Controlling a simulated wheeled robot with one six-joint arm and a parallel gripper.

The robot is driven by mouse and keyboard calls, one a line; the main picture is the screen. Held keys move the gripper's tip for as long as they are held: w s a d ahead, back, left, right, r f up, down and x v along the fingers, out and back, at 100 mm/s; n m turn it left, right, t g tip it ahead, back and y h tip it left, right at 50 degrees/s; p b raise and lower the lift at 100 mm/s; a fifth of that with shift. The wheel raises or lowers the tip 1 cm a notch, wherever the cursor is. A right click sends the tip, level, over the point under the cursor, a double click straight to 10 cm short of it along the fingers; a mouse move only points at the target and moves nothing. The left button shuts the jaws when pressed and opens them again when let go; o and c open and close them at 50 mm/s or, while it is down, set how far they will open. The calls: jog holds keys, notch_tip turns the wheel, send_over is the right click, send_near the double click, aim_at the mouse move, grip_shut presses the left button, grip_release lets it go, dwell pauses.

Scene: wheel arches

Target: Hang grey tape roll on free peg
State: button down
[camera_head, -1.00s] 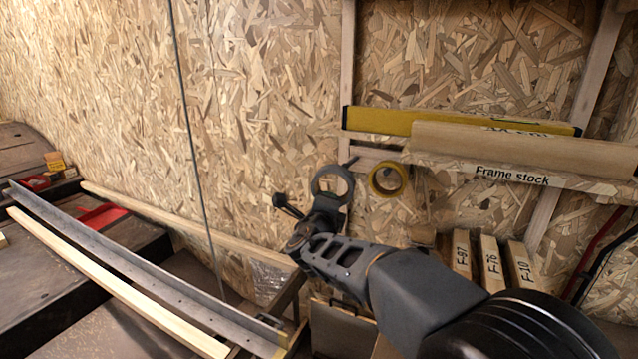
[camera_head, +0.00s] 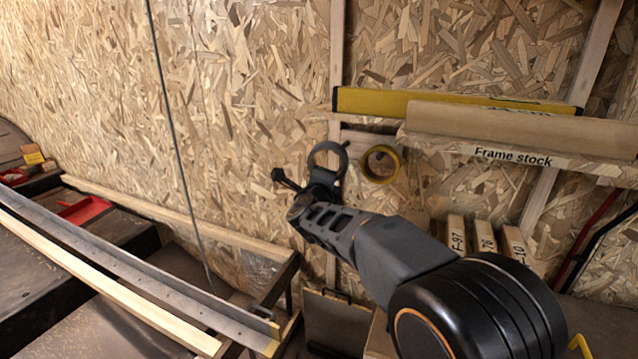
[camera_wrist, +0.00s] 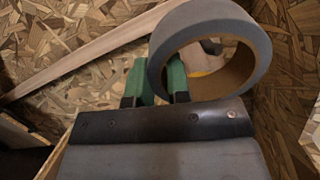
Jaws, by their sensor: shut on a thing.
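The grey tape roll (camera_head: 312,158) is held up in front of the chipboard wall, its hole facing my head camera. My gripper (camera_head: 323,178) is shut on the roll's lower rim. In the wrist view, the grey roll (camera_wrist: 225,18) shows its brown cardboard core, and the green fingers of my gripper (camera_wrist: 158,82) pinch its left wall. A small dark peg tip (camera_head: 346,143) shows at the roll's upper right edge. I cannot tell whether they touch. A yellow tape roll (camera_head: 366,163) hangs just right of the grey one.
A shelf marked "Frame stock" (camera_head: 514,154) carries a cardboard tube (camera_head: 520,122) and a yellow level (camera_head: 370,100), up and right of the rolls. Labelled boards (camera_head: 485,240) stand below. A cable (camera_head: 172,120) hangs left of my gripper. Metal and wooden lengths lie lower left.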

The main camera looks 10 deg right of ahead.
jog(key=w+d+f+b, duration=0.1)
jog(key=w+d, duration=0.3)
jog(key=w, duration=0.1)
jog(key=shift+w+f, duration=0.15)
jog(key=shift+w, duration=0.25)
dwell(0.5)
dwell(0.7)
jog(key=c, duration=1)
grip_release()
jog(key=shift+a, duration=0.1)
